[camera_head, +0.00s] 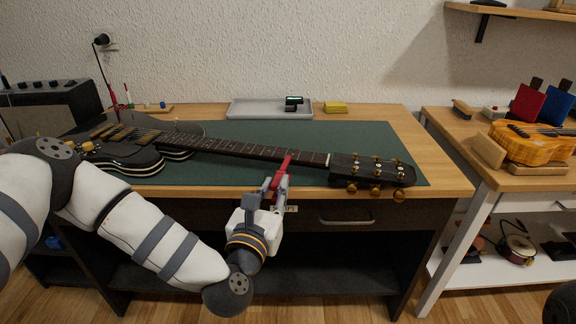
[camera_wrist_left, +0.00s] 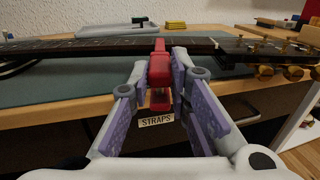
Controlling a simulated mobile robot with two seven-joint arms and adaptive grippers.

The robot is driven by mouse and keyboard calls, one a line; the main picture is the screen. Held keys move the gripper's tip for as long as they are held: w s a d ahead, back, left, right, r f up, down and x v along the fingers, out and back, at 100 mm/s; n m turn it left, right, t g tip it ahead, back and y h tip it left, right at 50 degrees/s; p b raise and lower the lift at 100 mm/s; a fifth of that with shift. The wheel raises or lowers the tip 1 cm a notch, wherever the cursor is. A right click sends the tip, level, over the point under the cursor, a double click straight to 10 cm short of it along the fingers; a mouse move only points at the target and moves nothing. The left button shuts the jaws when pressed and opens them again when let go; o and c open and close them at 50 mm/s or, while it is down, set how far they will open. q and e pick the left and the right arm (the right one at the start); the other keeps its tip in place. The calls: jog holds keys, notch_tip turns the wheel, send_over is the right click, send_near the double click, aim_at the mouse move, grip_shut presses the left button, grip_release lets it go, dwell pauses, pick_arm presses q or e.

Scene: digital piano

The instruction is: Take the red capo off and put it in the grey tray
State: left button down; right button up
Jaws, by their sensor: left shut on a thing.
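The red capo (camera_head: 283,169) sits across the neck of the dark electric guitar (camera_head: 240,148), close to the headstock. In the left wrist view the capo (camera_wrist_left: 159,66) shows upright at the neck, its lower part between my fingers. My left gripper (camera_head: 276,186) is shut on the capo from the front side of the bench; it also shows in the left wrist view (camera_wrist_left: 160,88). The grey tray (camera_head: 257,108) lies at the back of the bench, behind the neck, with a small dark device (camera_head: 293,102) with a lit display at its right end. My right gripper is not in view.
The guitar lies on a green mat (camera_head: 395,150) on a wooden bench. Yellow blocks (camera_head: 335,107) lie right of the tray. The headstock (camera_head: 372,170) with its gold tuners is right of my gripper. A side table (camera_head: 466,140) with a ukulele (camera_head: 535,143) stands at the right.

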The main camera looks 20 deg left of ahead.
pick_arm(q)
jog(key=s+p, duration=0.1)
jog(key=s, duration=0.5)
jog(key=shift+s+d, duration=0.15)
jog(key=shift+s, duration=0.2)
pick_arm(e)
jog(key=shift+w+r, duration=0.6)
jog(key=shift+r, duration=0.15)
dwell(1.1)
pick_arm(q)
jog(key=shift+s+p, duration=0.6)
jog(key=shift+s, duration=1.8)
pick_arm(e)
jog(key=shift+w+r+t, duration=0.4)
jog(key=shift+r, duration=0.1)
